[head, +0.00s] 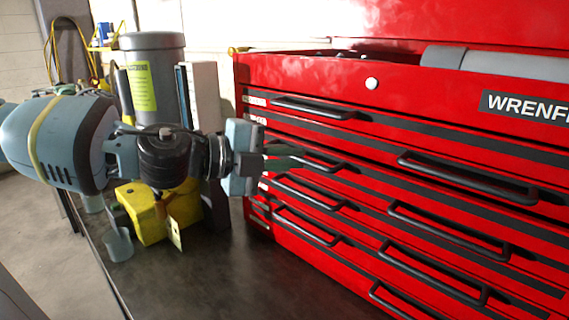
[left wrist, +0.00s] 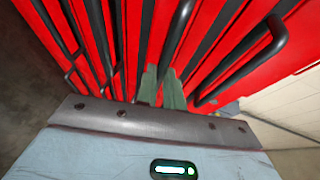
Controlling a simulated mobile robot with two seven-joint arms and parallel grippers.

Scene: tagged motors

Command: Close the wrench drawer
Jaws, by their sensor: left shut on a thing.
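The red tool chest (head: 300,75) stands at the right with several drawers, each with a black bar handle. Small labels on its left edge are too small to read, so I cannot tell which is the wrench drawer. My left gripper (head: 290,153) reaches in from the left and is shut on a black drawer handle (head: 325,165) in the left column, second from the top. In the left wrist view my green fingers (left wrist: 164,85) meet this handle (left wrist: 179,35), whose near part they hide. The drawer fronts look about flush. My right gripper is not in view.
On the dark bench top (head: 230,275) stand a yellow box (head: 147,222), a clear cup (head: 118,244) and a grey canister (head: 155,75), left of the chest. The bench in front of the chest is clear.

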